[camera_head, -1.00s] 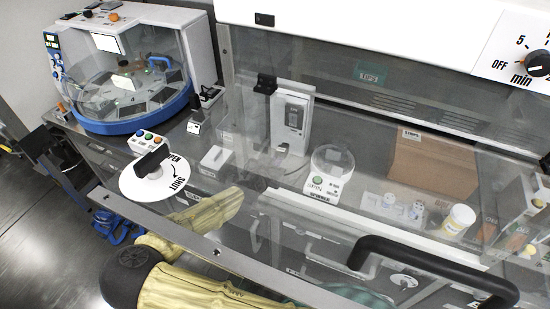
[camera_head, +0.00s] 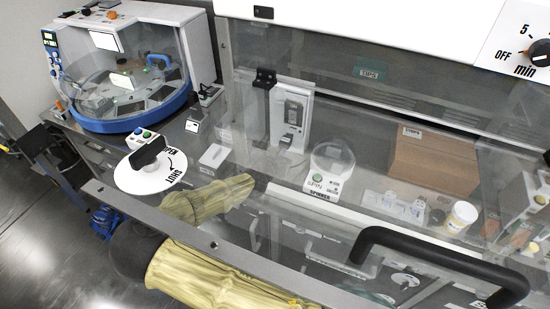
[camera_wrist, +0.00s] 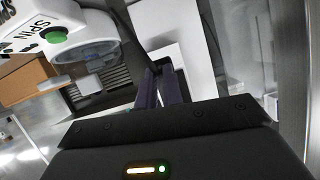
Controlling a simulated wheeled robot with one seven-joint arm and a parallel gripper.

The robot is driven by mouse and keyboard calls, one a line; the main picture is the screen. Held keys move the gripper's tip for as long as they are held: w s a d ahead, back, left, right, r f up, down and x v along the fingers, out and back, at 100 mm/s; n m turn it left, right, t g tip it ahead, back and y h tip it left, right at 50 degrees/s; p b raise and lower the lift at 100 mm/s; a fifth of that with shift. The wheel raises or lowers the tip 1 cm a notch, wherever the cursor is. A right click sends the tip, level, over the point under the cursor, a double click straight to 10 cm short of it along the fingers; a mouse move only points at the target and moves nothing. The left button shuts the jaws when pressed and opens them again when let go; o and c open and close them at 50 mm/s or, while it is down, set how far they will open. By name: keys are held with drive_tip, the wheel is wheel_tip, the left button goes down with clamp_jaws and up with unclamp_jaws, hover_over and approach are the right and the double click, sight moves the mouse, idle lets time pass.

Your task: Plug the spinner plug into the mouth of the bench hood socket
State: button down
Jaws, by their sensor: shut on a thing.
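The bench hood socket appears to be the grey unit on a white upright plate (camera_head: 304,96) in the head view, behind the clear sash. The spinner (camera_head: 332,165), a white base with a clear dome, stands to its right; its green SPIN button (camera_wrist: 55,35) shows at the upper left in the wrist view. My gripper (camera_wrist: 166,76) has its dark fingers close together, shut on the spinner plug, which is mostly hidden between them. The fingertips overlap a pale block in front of a white panel (camera_wrist: 165,18). I cannot tell whether the plug touches the socket.
The clear sash with its black handle (camera_head: 440,258) lies over my forearm. A white OPEN/SHUT dial (camera_head: 135,180) is left of my arm. A brown box (camera_head: 435,160) and a yellow-labelled jar (camera_head: 461,218) stand at the right inside the hood. A blue-rimmed centrifuge (camera_head: 125,122) stands far left.

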drive_tip(key=shift+w+d, duration=0.2)
drive_tip(key=shift+w, duration=0.6)
drive_tip(key=shift+b, duration=0.65)
idle(1.0)
drive_tip(key=shift+w+d+b, duration=0.15)
drive_tip(key=shift+w+d, duration=0.1)
drive_tip(key=shift+w, duration=0.45)
drive_tip(key=shift+w+d+b, duration=0.15)
drive_tip(key=shift+w+d, duration=0.1)
drive_tip(key=shift+w, duration=0.4)
idle(0.5)
drive_tip(key=c, duration=1.5)
unclamp_jaws()
drive_tip(key=shift+o, duration=0.2)
drive_tip(key=shift+s, duration=0.1)
drive_tip(key=b+v, duration=0.1)
drive_tip(key=v, duration=1.6)
drive_tip(key=shift+b, duration=0.35)
drive_tip(key=shift+a, duration=0.1)
